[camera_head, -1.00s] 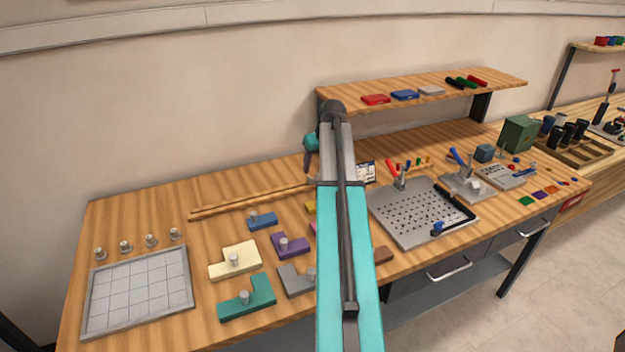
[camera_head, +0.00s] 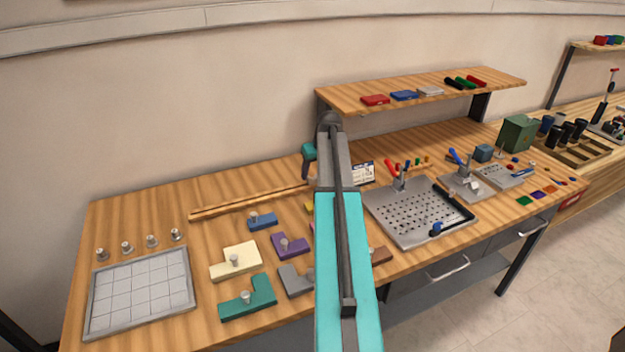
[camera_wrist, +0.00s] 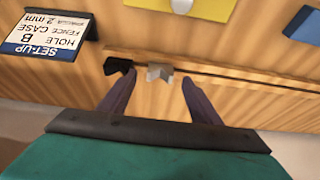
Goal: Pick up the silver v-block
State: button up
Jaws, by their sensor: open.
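A small silver piece with angled faces, which looks like the v-block (camera_wrist: 159,72), sits beside a long wooden strip in the wrist view. My gripper (camera_wrist: 157,90) is open. Its two dark fingers reach toward the silver piece, one on each side of it in the picture, and nothing is held. I cannot tell how far above the piece the fingertips are. In the head view, part of my gripper (camera_head: 308,152) shows left of my arm, over the back of the bench.
A small black piece (camera_wrist: 117,65) lies close to the left finger. The set-up sign (camera_wrist: 48,35) stands at the left in the wrist view. The wooden strip (camera_head: 245,202) runs along the back of the bench. A raised shelf (camera_head: 346,98) stands behind my arm.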

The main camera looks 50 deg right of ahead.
aim_at(313, 179)
jog(key=shift+p+x, duration=0.5)
jog(key=shift+x, duration=1.15)
jog(key=shift+c, duration=0.2)
jog(key=c, duration=1.1)
